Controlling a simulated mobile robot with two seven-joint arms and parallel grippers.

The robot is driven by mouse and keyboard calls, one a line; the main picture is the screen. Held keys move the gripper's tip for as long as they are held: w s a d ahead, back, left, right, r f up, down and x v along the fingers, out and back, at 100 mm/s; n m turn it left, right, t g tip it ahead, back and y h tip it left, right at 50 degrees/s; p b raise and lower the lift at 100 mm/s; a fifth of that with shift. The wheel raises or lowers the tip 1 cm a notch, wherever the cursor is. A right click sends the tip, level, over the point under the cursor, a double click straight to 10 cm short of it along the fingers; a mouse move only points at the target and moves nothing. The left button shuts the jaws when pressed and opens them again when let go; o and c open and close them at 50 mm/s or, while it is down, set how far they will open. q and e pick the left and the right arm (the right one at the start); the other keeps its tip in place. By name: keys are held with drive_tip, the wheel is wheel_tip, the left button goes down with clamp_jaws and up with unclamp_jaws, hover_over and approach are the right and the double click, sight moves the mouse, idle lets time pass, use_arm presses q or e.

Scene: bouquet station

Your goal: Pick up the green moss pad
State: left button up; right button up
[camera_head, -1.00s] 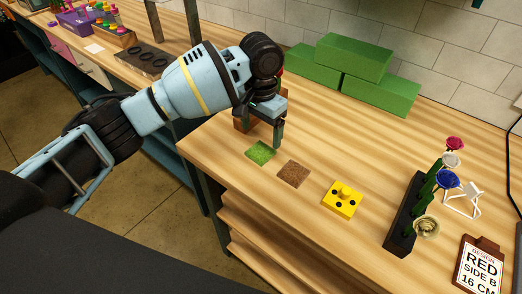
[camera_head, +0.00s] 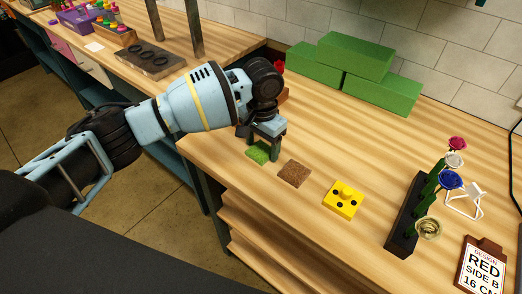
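The green moss pad (camera_head: 257,154) is a small square lying on the wooden table, to the left of a brown pad. My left gripper (camera_head: 262,151) is right over the moss pad, pointing down, with its two fingers apart. One finger is at the pad's left side and the other at its right edge. I cannot tell whether the fingers touch the pad. The gripper hides part of the pad's far side. My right gripper is not in view.
A brown pad (camera_head: 294,173) lies close to the right of the moss pad. Green blocks (camera_head: 355,72) stand by the wall. A sign (camera_head: 482,267) is at the right front.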

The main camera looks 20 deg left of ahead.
sight(262, 148)
use_arm(q)
drive_tip(key=c, duration=0.7)
drive_tip(key=shift+r, duration=0.45)
wheel_tip(262, 148, up, 3)
drive_tip(key=s+d, duration=0.3)
drive_tip(key=s, duration=0.1)
drive_tip(key=s+d+p, duration=0.1)
drive_tip(key=s+d, duration=0.1)
drive_tip(key=s, duration=0.1)
drive_tip(key=s+d+r+p, duration=0.1)
drive_tip(key=s+d, duration=0.2)
drive_tip(key=s, duration=0.1)
drive_tip(key=shift+s+d, duration=0.3)
drive_tip(key=shift+s, duration=0.05)
drive_tip(key=shift+s+d, duration=0.4)
drive_tip(key=shift+s, duration=0.25)
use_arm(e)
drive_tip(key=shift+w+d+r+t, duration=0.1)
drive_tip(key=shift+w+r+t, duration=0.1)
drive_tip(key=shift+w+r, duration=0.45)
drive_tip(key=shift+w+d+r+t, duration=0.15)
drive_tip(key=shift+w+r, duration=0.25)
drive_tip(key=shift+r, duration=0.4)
